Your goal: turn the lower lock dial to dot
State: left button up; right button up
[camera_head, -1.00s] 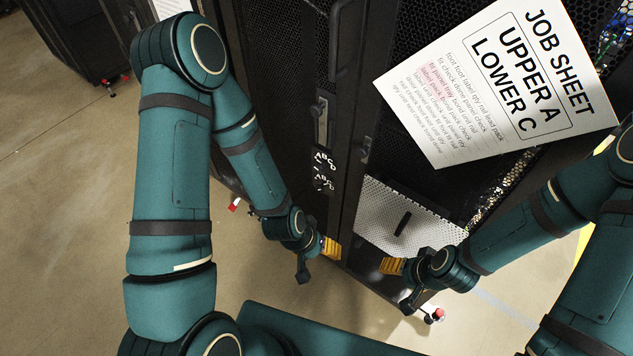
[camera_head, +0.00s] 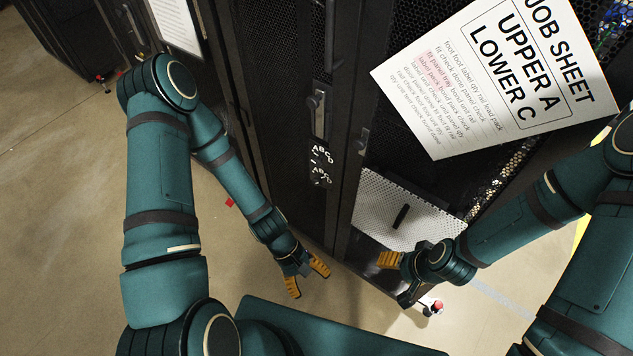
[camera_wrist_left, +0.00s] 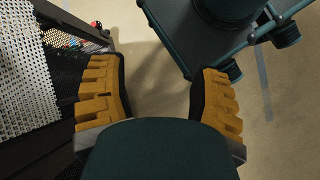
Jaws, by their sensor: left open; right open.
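The lower lock dial (camera_head: 320,177) is a small dark knob with white letters around it on the black cabinet door. The upper dial (camera_head: 321,156) sits just above it, also with white letters. Both are too small to tell where they point. My left gripper (camera_head: 306,277) is open and empty, below and left of the dials, clear of the door. Its two orange fingers also show apart in the left wrist view (camera_wrist_left: 158,92). My right gripper (camera_head: 396,279) is open by the cabinet's lower right; its fingers are partly hidden.
A door handle (camera_head: 319,113) stands above the dials. A job sheet (camera_head: 500,75) reading "UPPER A, LOWER C" is at upper right. A perforated light panel (camera_head: 385,195) with a black handle (camera_head: 401,216) is right of the door. Floor (camera_head: 250,260) is clear around my left gripper.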

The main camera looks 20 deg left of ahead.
pick_arm(q)
jog(key=d+n+h, duration=0.3)
jog(key=n+h, duration=0.2)
jog(key=n, duration=0.1)
jog(key=n+t+y+b, duration=0.2)
jog(key=n+t+y, duration=0.4)
jog(key=n+t, duration=1.45)
send_near(316, 183)
jog(key=shift+n, duration=0.35)
jog(key=b+x, duration=0.1)
jog(key=x, duration=0.9)
jog(key=shift+w, duration=0.35)
grip_shut()
